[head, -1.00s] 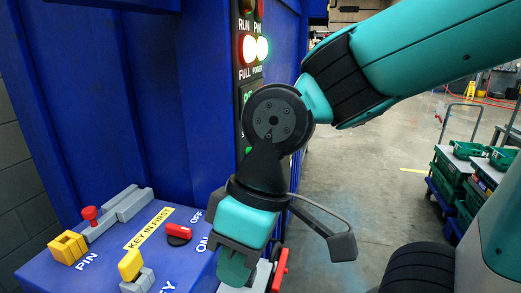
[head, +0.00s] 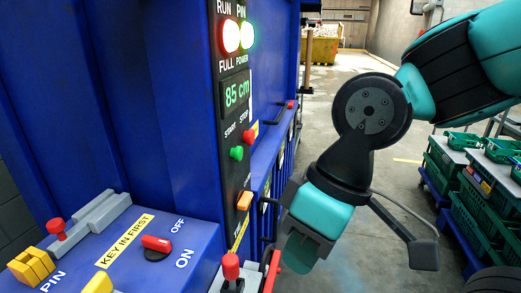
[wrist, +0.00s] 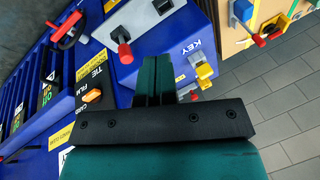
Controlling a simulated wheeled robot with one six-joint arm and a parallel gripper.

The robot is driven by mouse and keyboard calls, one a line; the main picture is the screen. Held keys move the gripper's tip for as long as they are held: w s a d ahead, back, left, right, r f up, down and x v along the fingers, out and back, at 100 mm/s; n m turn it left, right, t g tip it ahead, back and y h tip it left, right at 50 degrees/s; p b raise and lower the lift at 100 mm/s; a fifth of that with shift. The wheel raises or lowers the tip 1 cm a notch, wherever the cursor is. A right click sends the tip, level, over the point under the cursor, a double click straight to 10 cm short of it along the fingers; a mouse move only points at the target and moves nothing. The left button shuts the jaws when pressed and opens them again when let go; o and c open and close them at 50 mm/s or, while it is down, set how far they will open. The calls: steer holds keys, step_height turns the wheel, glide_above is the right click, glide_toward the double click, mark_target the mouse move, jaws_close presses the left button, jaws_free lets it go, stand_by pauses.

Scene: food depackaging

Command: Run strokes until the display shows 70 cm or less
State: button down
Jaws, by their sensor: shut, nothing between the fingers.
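The green display (head: 237,94) on the black panel reads 85 cm. Below it are the red STOP button (head: 250,134) and the green START button (head: 237,153). An orange switch (head: 244,201) sits lower on the same strip and also shows in the wrist view (wrist: 92,96). My gripper (head: 300,255) is shut and empty, right of the panel and apart from the buttons in the head view. In the wrist view its teal fingers (wrist: 155,80) are together, beside a red-knobbed lever (wrist: 125,52). That lever's red knob (head: 231,267) stands at the bottom of the head view.
Two lamps (head: 238,36) glow above the display. The blue console (head: 190,272) carries a red OFF/ON rotary switch (head: 157,243), a yellow pin block (head: 32,267) and a red-knobbed latch (head: 56,229). Green crates (head: 490,200) stand at the right. Open floor lies between.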

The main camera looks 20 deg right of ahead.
mark_target(237, 154)
steer(key=w+d+r+m+t+p, duration=0.1)
steer(key=w+d+r+m+t, duration=0.1)
steer(key=w, duration=0.5)
steer(key=w+d+r+m+t+h+p, duration=0.1)
steer(key=w+d+r+m+t, duration=0.1)
steer(key=w+d+m, duration=0.2)
steer(key=w+d+r+m+t+h+p, duration=0.1)
steer(key=w+d+m+t, duration=0.2)
steer(key=w+m, duration=0.3)
steer(key=w, duration=0.5)
steer(key=shift+w+r, duration=0.3)
steer(key=shift+r, duration=0.1)
steer(key=shift+d, duration=0.1)
steer(key=w+a+f+p, duration=0.5)
steer(key=w+f, duration=0.2)
steer(key=w, duration=0.1)
steer(key=shift+a+f, duration=0.15)
steer(key=shift+f, duration=0.25)
